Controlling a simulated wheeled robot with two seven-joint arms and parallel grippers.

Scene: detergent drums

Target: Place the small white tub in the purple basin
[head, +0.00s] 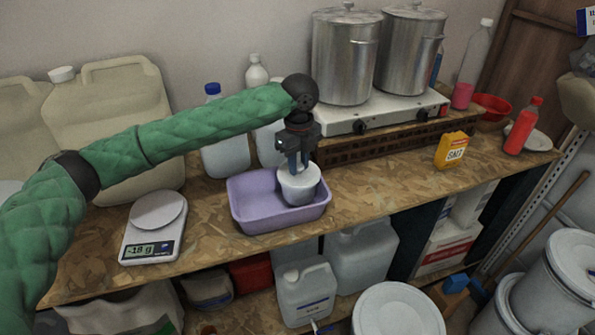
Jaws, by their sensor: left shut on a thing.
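My left gripper (298,163) points down over the purple basin (262,213). It is shut on the small white tub (298,187), at the tub's upper part. The tub is upright and shows against the right part of the basin, near its right wall. I cannot tell whether its bottom touches the basin floor. The basin stands on the wooden worktop, and no other thing shows in it. My right gripper is not in view.
A scale (154,228) stands left of the basin. White jugs (226,158) stand close behind it. A stove (385,115) with two steel pots (345,55) is at the back right. The worktop (385,180) right of the basin is clear up to the yellow salt pack (451,150).

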